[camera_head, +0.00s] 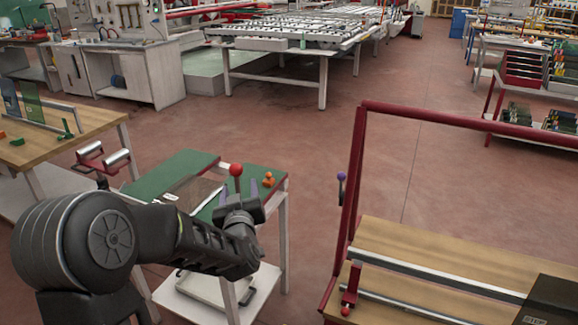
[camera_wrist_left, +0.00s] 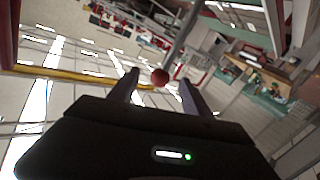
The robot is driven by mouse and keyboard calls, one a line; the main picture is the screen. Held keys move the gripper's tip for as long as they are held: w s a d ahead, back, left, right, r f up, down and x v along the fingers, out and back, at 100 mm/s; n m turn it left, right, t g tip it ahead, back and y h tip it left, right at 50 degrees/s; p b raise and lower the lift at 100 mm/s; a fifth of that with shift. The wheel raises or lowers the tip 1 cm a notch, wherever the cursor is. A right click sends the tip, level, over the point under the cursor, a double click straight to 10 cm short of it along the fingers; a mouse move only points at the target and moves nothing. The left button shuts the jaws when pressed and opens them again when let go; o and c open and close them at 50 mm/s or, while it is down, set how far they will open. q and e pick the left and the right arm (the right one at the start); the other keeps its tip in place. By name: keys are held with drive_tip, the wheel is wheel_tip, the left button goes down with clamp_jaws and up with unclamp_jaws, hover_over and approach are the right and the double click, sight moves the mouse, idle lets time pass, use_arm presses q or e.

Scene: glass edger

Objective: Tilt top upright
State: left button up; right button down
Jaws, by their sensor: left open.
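A small table (camera_head: 160,170) with a green top and light grey legs stands in front of me at the left, its top lying flat. A red ball knob (camera_head: 236,169) on a dark stem shows at its right part. My left gripper (camera_head: 238,203) points up just below the knob, with open fingers around the stem's line. In the left wrist view the red ball (camera_wrist_left: 160,76) appears between the two spread fingertips; I cannot tell whether they touch it. My arm hides part of the table's front. My right gripper is out of view.
An orange knob piece (camera_head: 268,180) sits on the green top, near a clear pane (camera_head: 190,192). A red frame (camera_head: 356,170) with a purple knob (camera_head: 341,177) stands right, around a wooden bench (camera_head: 450,260). A wooden table (camera_head: 75,135) is left. Floor between is clear.

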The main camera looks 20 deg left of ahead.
sight(236, 174)
use_arm(q)
drive_tip(key=shift+s+a+r+y, duration=0.2)
drive_tip(key=shift+a+r+y, duration=0.3)
drive_tip(key=shift+r+y, duration=0.15)
drive_tip(key=shift+w+d, duration=0.15)
drive_tip(key=shift+d, duration=0.15)
drive_tip(key=shift+w+a+r, duration=0.1)
drive_tip(key=shift+w+a, duration=0.1)
drive_tip(key=shift+a, duration=0.15)
drive_tip(key=p+x, duration=0.2)
drive_tip(key=x, duration=0.4)
drive_tip(key=shift+d, duration=0.1)
drive_tip(key=shift+w+a, duration=0.35)
drive_tip(key=shift+w, duration=0.15)
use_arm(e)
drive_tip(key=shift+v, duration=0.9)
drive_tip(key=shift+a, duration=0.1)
